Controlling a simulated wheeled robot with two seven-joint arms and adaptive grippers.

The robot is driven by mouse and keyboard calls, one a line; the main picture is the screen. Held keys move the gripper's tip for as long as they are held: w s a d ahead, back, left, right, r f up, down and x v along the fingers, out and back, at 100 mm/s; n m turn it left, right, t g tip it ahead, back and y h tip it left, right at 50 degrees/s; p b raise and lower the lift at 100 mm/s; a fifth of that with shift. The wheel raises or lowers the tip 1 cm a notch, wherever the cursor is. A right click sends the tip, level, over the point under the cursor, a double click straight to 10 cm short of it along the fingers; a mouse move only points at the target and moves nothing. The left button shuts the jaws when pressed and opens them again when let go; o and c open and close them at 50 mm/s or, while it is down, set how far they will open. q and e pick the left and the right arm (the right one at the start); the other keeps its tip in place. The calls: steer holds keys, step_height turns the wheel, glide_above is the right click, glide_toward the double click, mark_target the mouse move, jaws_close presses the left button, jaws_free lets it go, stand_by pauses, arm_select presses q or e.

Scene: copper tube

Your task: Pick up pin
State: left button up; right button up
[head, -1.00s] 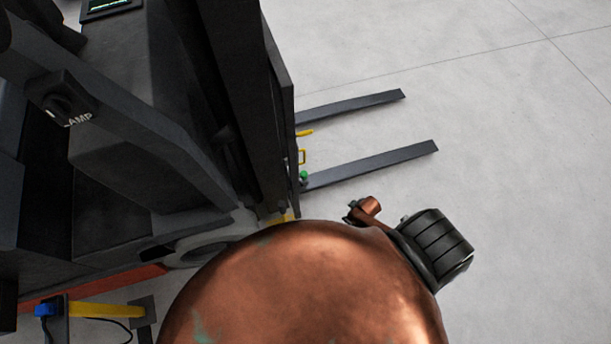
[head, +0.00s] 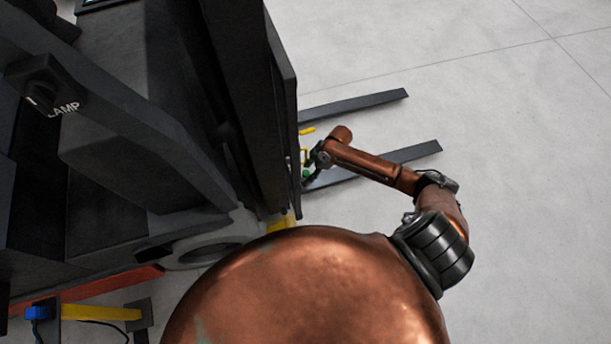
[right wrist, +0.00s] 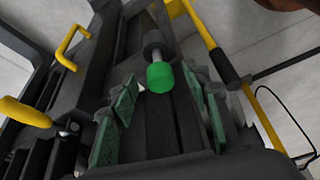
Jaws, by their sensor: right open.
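The pin (right wrist: 160,77) has a bright green rounded end, a pale shaft and a dark collar behind it. In the head view its green end (head: 306,173) shows small beside the dark machine. My right gripper (right wrist: 161,98) is open, with green pads on either side. The pin's green end lies between and just beyond the fingertips in the right wrist view, with no clear contact. In the head view the right gripper (head: 315,161) is small and close to the pin. My left gripper is not in view.
A large dark machine (head: 150,110) fills the left. Two grey forks (head: 355,106) reach out over open pale floor. Yellow handles (right wrist: 72,43) and a yellow bar (right wrist: 205,32) with a dark sleeve flank the pin.

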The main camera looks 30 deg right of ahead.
steer(key=shift+x, duration=1.5)
steer(key=shift+c, duration=0.3)
steer(key=shift+d, duration=0.1)
jaws_close()
